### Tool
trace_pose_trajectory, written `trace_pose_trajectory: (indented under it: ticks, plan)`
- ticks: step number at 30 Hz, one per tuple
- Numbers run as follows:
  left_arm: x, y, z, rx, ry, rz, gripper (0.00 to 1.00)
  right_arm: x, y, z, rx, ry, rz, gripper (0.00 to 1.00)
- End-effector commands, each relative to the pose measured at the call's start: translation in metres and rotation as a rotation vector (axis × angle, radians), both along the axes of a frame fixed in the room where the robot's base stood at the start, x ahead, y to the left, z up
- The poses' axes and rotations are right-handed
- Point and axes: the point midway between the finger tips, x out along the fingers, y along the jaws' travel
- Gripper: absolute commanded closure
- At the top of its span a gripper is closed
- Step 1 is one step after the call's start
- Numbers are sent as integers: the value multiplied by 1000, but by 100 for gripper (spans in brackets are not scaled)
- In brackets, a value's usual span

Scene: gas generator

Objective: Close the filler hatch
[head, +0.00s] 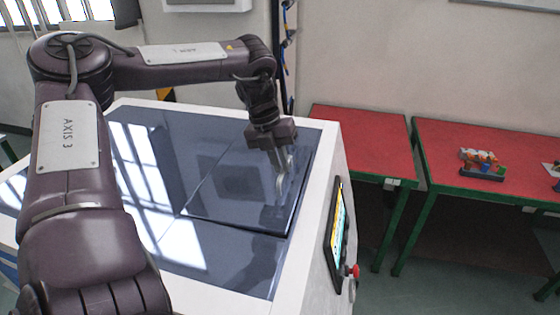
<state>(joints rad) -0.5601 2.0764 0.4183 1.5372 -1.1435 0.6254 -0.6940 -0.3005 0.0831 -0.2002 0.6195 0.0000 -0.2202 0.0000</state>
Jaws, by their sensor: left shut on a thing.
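The filler hatch (232,200) is a dark glossy panel on top of the white-framed generator (205,242). It lies nearly flat, and its front and right edges show a dark rim; I cannot tell whether it sits fully flush. A silver curved handle (281,184) stands near the hatch's right side. My left gripper (280,168) reaches down from above and is shut on the handle, with its fingers partly covering it. My right gripper is not in view.
A control panel (338,228) with a red button (353,271) is on the generator's right side. Red-topped tables (365,135) with green frames stand to the right. One holds a small rack of colored parts (482,165). Floor shows between the generator and tables.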

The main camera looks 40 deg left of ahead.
Motion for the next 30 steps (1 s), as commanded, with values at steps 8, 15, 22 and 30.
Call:
trace_pose_trajectory:
  ticks: [8, 15, 22, 30]
  plan:
    - [0, 0, -3, 0, -1, 0, 100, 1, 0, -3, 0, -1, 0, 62]
    - [4, -6, -23, 1, -1, -1, 100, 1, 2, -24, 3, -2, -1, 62]
    - [2, -7, -23, -2, 6, -2, 100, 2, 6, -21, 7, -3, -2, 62]
    - [3, -7, -22, -1, 3, -1, 68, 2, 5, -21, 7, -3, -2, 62]
